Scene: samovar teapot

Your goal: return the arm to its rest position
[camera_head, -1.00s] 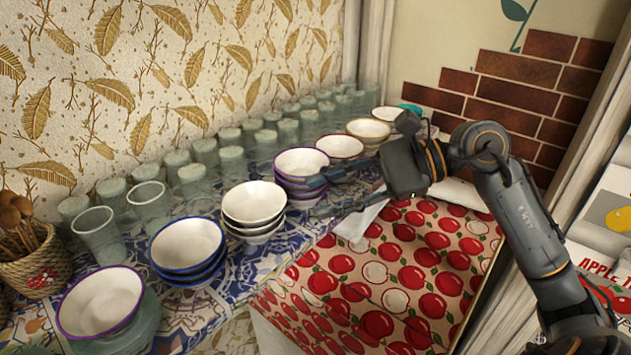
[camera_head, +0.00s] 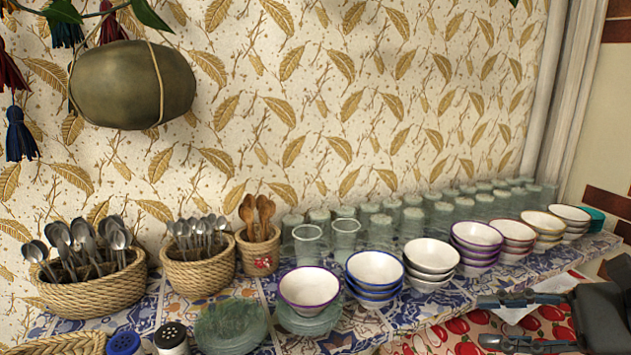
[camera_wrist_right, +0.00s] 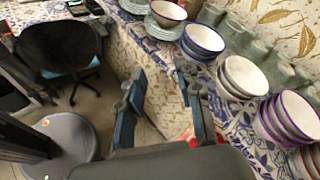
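My right gripper (camera_head: 484,320) is at the lower right of the head view, in front of the row of bowls. Its two fingers point left and stand apart, with nothing between them. Most of the right arm is outside the head view. My left arm and gripper are not in view.
Stacked bowls (camera_head: 430,256) and rows of glasses (camera_head: 380,227) line the patterned counter. Spoon baskets (camera_head: 90,287) stand left. An apple-print surface (camera_head: 455,335) lies below the gripper. The wrist view shows a dark chair (camera_wrist_right: 58,47) and a round grey base (camera_wrist_right: 62,140) on the floor.

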